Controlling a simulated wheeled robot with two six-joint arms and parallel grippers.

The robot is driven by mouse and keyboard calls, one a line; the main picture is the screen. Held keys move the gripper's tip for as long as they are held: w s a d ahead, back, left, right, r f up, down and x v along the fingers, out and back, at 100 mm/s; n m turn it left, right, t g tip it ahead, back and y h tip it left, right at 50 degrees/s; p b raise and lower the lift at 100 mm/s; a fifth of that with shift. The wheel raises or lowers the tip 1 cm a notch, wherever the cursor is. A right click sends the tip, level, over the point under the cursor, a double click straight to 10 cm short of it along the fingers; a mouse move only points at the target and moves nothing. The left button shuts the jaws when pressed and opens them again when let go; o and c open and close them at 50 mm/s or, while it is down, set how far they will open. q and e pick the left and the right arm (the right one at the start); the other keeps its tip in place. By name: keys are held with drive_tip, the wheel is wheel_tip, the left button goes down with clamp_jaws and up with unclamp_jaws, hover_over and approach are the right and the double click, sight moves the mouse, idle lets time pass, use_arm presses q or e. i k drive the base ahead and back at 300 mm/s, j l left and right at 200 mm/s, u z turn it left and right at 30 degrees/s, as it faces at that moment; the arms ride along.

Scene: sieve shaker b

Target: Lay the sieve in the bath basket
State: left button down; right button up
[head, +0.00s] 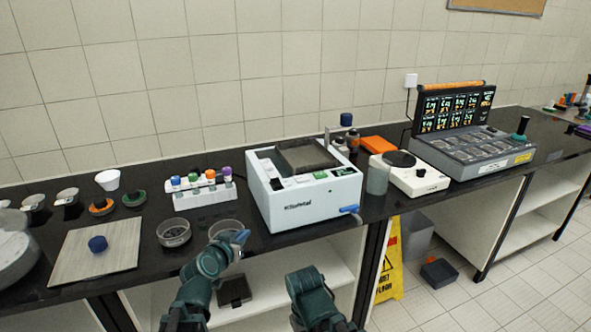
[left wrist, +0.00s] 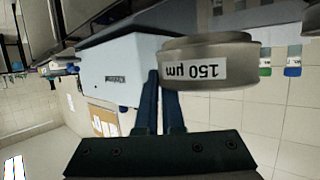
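The sieve is a shallow round grey cup with a "150 µm" label, upside down in the left wrist view (left wrist: 210,68); in the head view it (head: 222,228) is at the bench's front edge. My left gripper (head: 241,237) is at its right side, the fingers close together at the wall and one partly hidden behind it. I cannot tell whether the sieve touches the bench. The pale blue-white bath (head: 305,203) stands to the right, its grey basket (head: 306,155) at the top. It also shows in the left wrist view (left wrist: 122,70). My right arm shows at bottom centre, its fingertips unseen.
Another round sieve-like dish (head: 174,234) sits left of the held one. Behind is a white rack (head: 205,195) with coloured caps. A blue tap (head: 350,209) sticks out of the bath's front. A board (head: 97,262) with a blue knob lies left; a hotplate (head: 412,180) stands right.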

sight(305, 159)
drive_tip(key=i+j+z, duration=0.2)
drive_tip(key=j, duration=0.25)
drive_tip(key=j+z, duration=0.2)
drive_tip(key=j, duration=0.3)
drive_tip(key=i+j+z, duration=0.2)
drive_tip(key=j, duration=0.3)
drive_tip(key=k, duration=0.1)
